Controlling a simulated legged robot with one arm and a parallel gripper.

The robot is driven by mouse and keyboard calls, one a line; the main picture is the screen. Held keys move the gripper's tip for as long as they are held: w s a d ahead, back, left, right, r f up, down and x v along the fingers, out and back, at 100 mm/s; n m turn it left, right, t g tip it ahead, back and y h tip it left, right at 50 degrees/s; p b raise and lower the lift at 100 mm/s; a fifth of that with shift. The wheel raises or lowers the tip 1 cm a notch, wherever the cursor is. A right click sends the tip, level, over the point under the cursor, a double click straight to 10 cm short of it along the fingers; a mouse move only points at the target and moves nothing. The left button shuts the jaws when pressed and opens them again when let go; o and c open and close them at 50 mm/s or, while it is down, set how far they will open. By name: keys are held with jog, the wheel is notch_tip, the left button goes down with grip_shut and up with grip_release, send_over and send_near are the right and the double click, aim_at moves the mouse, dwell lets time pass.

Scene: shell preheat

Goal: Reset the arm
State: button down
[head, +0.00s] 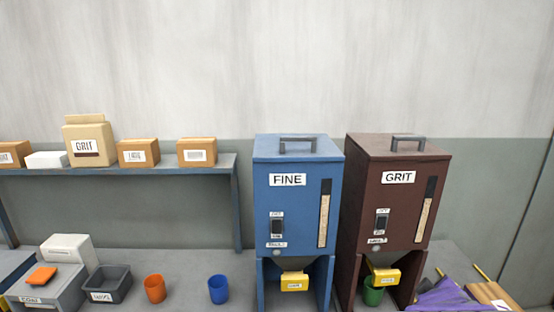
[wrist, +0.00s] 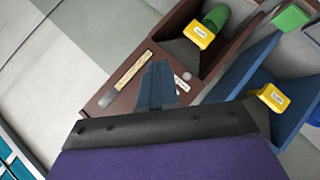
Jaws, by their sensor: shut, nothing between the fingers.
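My gripper (wrist: 158,70) shows in the wrist view with its blue-grey fingers together and nothing between them. Behind it, the wrist view shows the front of the maroon GRIT dispenser, tilted in the picture; I cannot tell the gap between them. In the head view the maroon GRIT dispenser (head: 392,215) stands right of the blue FINE dispenser (head: 292,205). I cannot make out my gripper in the head view. A purple shape (head: 445,296) lies at its lower right; I cannot tell what it is.
A green cup (head: 373,292) stands under the GRIT spout. A blue cup (head: 218,290), an orange cup (head: 154,289) and a grey bin (head: 108,284) stand on the bench. Several boxes, one marked GRIT (head: 88,142), sit on a shelf (head: 120,170). The bench between blue cup and FINE dispenser is clear.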

jog(key=s+a+f+m+g+y, duration=0.3)
jog(key=s+a+g, duration=0.3)
jog(key=s+a, duration=0.4)
jog(key=s+a+f+m+g+y, duration=0.2)
jog(key=s+a+g, duration=0.3)
jog(key=s+a, duration=0.5)
jog(key=s+f+y, duration=0.1)
jog(key=s, duration=0.8)
jog(key=shift+s+a+m+g, duration=0.15)
jog(key=shift+a+m+g, duration=0.25)
